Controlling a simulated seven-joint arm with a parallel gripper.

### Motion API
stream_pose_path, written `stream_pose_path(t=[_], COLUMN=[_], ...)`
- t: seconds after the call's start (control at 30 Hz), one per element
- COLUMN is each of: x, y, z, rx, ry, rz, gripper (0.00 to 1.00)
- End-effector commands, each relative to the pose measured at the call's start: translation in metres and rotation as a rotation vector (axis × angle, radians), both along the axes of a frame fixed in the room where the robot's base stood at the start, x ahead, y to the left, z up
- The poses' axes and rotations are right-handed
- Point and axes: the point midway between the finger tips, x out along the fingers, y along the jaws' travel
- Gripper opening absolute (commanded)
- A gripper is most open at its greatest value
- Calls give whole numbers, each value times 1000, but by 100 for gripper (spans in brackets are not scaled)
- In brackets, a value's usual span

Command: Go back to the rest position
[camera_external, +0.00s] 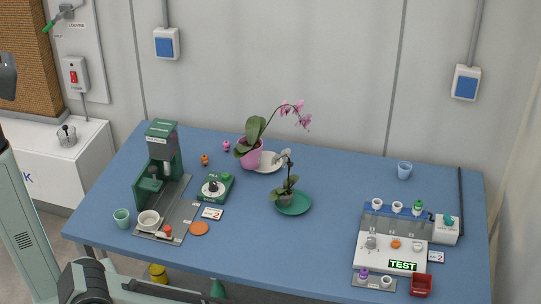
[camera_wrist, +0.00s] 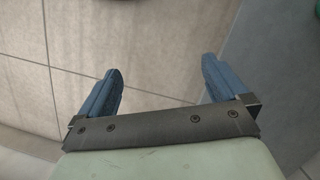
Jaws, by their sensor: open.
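My gripper (camera_wrist: 160,82) shows in the wrist view with its two blue fingers spread wide apart and nothing between them. Below it in that view is a tiled floor. In the external view my arm is at the left and lower left, in front of the table. The gripper's fingers cannot be made out there.
The blue table (camera_external: 330,255) holds a pink potted orchid (camera_external: 250,150), a small orchid on a green saucer (camera_external: 294,208), a green machine (camera_external: 160,160) at left and a test station (camera_external: 375,262) at right. A white cabinet (camera_external: 50,170) stands left. The table's centre right is clear.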

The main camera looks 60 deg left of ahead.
Motion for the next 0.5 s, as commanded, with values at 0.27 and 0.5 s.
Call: stream_pose_path(t=[0.27, 0.5], x=[-109, -166], y=[38, 49], z=[-20, -24], rx=[51, 82], ry=[194, 301], rz=[207, 321], gripper=[100, 100])
